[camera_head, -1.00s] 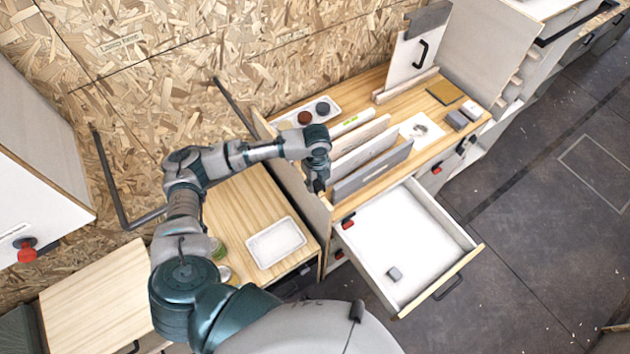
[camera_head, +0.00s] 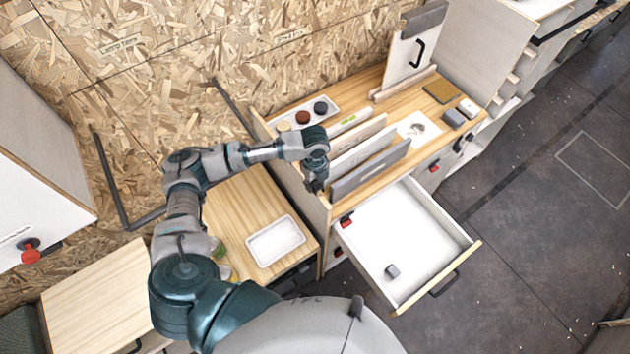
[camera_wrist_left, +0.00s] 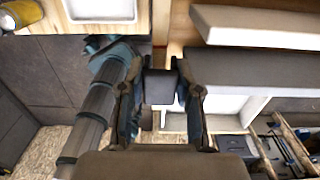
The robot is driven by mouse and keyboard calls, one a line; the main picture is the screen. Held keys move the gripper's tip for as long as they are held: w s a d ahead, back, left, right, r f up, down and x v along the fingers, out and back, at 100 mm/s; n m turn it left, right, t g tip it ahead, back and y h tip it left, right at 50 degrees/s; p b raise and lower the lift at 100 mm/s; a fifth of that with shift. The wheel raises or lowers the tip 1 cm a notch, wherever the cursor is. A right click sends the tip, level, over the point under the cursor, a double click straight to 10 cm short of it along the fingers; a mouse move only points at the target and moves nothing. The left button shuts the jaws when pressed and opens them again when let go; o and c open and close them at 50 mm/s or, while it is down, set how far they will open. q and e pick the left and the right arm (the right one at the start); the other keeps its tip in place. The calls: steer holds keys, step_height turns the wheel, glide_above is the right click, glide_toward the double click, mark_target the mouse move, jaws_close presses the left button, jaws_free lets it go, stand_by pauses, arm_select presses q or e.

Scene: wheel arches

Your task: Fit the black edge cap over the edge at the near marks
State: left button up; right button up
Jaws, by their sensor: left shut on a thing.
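My left gripper (camera_head: 315,184) is at the left end of several upright boards on the wooden worktop, above the open drawer's back corner. In the left wrist view its two fingers (camera_wrist_left: 162,105) are closed on a small dark block, which looks like the black edge cap (camera_wrist_left: 159,87). The cap lies close to the end of the dark grey board (camera_wrist_left: 235,68); I cannot tell whether they touch. The grey board (camera_head: 372,168) is the front one in the head view. I cannot make out the near marks. My right gripper is not in view.
The open white drawer (camera_head: 392,235) holds a small grey block (camera_head: 392,271) and a red piece (camera_head: 346,220). A white tray (camera_head: 275,241) is on the lower wooden top at left. A pale board (camera_head: 360,152) stands behind the grey one.

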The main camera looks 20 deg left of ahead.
arm_select(q)
steer(key=shift+f, duration=0.2)
steer(key=shift+a+f+p, duration=0.1)
steer(key=shift+f+p, duration=0.25)
steer(key=shift+f, duration=0.05)
steer(key=shift+f, duration=0.2)
stand_by(0.4)
steer(key=shift+f+p, duration=0.5)
steer(key=shift+f, duration=0.05)
stand_by(0.3)
steer(key=o, duration=0.9)
steer(key=shift+r, duration=0.1)
